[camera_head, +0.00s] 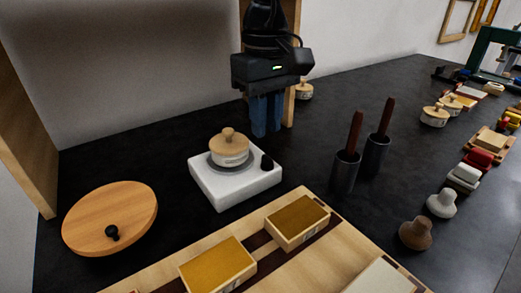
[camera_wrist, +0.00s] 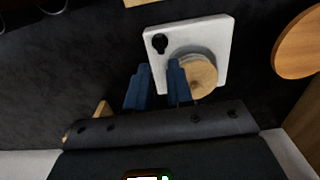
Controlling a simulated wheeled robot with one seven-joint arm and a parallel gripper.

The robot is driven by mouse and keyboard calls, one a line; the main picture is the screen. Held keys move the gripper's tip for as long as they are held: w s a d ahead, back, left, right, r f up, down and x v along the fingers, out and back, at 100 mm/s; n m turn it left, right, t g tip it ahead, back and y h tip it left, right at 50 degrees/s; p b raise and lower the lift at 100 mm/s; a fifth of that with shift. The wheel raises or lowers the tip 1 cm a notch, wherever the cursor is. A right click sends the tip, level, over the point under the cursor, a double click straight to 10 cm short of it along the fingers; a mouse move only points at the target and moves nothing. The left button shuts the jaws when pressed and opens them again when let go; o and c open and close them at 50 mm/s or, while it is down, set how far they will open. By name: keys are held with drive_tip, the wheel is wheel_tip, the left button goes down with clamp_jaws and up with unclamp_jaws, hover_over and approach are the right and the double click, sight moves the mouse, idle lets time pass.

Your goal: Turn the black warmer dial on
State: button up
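The warmer (camera_head: 222,194) is a white square block on the dark tabletop, and it also shows in the wrist view (camera_wrist: 222,30). Its black dial (camera_head: 267,163) sits on the top at the right corner in the head view; the wrist view shows the dial (camera_wrist: 160,42) just beyond my fingertips. A small pot (camera_head: 229,155) with a wooden lid rests on the warmer's round plate. My gripper (camera_head: 265,132) points down behind the dial, apart from it. In the wrist view its two blue fingers (camera_wrist: 158,66) stand apart with nothing between them. The dial's setting is not readable.
A round wooden board (camera_head: 100,212) with a black knob lies left. Two dark cups (camera_head: 345,175) (camera_head: 374,156) with wooden-handled tools stand right. A wooden tray (camera_head: 140,275) with yellow-topped blocks lies in front. A wooden post (camera_head: 289,105) stands behind my gripper.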

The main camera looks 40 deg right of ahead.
sight(265, 156)
drive_tip(key=shift+f, duration=3.1)
clamp_jaws()
